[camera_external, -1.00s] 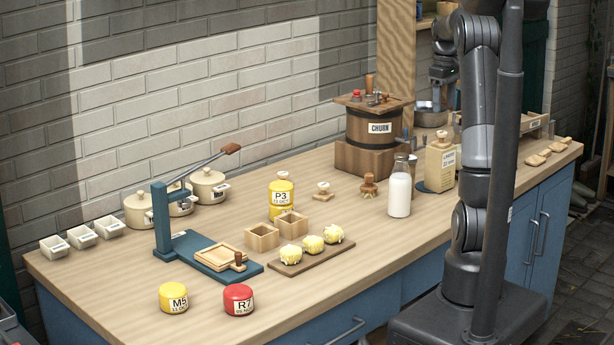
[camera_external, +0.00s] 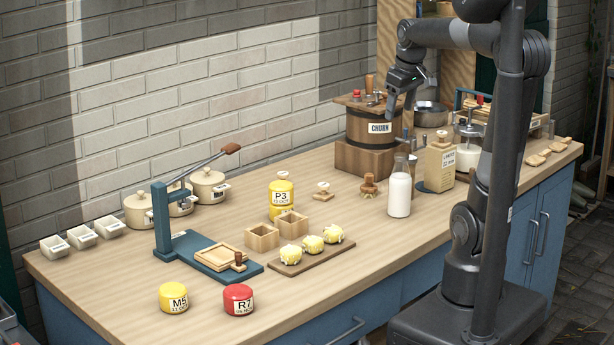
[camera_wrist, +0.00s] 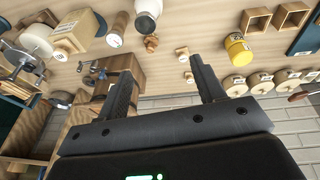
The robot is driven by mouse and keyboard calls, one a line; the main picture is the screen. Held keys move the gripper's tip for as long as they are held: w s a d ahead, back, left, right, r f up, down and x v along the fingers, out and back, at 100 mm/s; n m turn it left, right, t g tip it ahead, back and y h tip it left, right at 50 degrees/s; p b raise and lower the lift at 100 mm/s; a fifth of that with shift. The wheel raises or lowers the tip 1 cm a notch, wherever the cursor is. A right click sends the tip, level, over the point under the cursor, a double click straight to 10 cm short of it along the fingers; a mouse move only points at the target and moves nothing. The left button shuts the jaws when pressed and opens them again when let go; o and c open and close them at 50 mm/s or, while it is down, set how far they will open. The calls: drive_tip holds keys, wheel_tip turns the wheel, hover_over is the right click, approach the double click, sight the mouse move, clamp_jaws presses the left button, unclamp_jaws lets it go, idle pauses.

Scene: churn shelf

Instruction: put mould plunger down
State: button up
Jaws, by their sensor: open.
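A small wooden plunger with a pale knob (camera_external: 323,189) stands upright on the counter, right of the yellow P3 canister (camera_external: 282,200). A similar pale knob (camera_external: 283,176) shows just above that canister, its lower part hidden. The wrist view shows two small pale-knobbed plungers, one (camera_wrist: 182,52) farther from the wall and one (camera_wrist: 189,77) nearer it, both apart from the canister. I cannot tell which is the mould plunger meant. My gripper (camera_external: 392,104) is raised in front of the churn's upper part, well above the counter. Its fingers (camera_wrist: 162,86) are spread and empty.
The wooden churn (camera_external: 375,130) stands close below my gripper. A milk bottle (camera_external: 400,192) and a brown carved stamp (camera_external: 369,186) stand before it. Two open wooden boxes (camera_external: 262,238), a board with butter pieces (camera_external: 290,268) and a blue lever press (camera_external: 160,220) stand left.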

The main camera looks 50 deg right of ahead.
drive_tip(key=s+a+f+t, duration=0.1)
drive_tip(key=s+a+f, duration=0.1)
drive_tip(key=s+a, duration=0.3)
drive_tip(key=s+a+f+t+y, duration=0.1)
drive_tip(key=s+a+f, duration=0.2)
drive_tip(key=s+a, duration=0.2)
drive_tip(key=shift+a+f+t, duration=0.3)
drive_tip(key=shift+a, duration=0.95)
drive_tip(key=shift+o, duration=0.5)
